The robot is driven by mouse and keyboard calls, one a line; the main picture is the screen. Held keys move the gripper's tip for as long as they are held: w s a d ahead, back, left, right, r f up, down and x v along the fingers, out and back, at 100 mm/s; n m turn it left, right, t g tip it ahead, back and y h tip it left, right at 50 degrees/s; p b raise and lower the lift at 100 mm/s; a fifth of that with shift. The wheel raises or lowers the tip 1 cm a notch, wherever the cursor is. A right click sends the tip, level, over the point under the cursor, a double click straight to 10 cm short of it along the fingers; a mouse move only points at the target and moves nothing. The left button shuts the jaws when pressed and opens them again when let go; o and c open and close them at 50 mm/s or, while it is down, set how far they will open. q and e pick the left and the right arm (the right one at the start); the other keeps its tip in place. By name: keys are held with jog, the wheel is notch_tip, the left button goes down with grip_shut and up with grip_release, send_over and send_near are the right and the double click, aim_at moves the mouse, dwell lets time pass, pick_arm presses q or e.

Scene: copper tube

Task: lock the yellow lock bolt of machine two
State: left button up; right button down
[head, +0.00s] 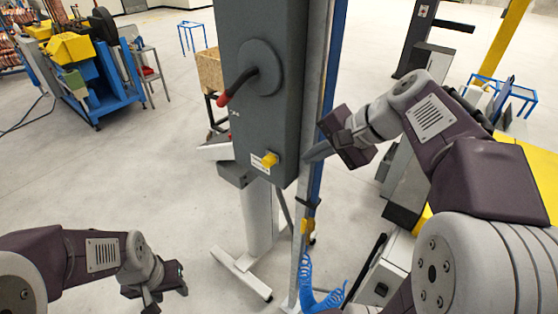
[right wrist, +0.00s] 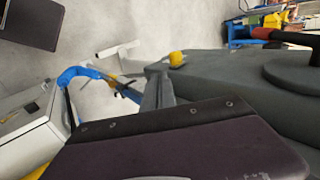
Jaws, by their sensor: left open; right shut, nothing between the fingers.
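The yellow lock bolt (head: 269,160) sticks out low on the front of a tall dark grey machine cabinet (head: 293,100), beside a small white label. It also shows in the right wrist view (right wrist: 176,59), just beyond the fingers. My right gripper (head: 308,155) is shut and empty, at the cabinet's right edge and level with the bolt, apart from it. Its fingers (right wrist: 156,92) show in the right wrist view beside the cabinet. My left gripper (head: 168,294) is open and empty, low at the lower left, far from the cabinet.
A red-tipped handle (head: 227,95) sticks out from a round hub above the bolt. A blue post (head: 325,130) and coiled blue hose (head: 312,285) stand right of the cabinet. A blue machine (head: 110,85) is at the back left. The floor between is clear.

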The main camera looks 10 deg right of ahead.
jog(key=p, duration=0.1)
send_near(279, 162)
notch_tip(279, 162, down, 3)
jog(key=s+a, duration=0.2)
jog(key=w+a+p, duration=0.1)
jog(key=w+a+f+p, duration=0.1)
jog(key=w, duration=0.1)
jog(key=shift+a, duration=0.15)
jog(key=shift+w+a+f, duration=0.2)
jog(key=shift+w, duration=0.2)
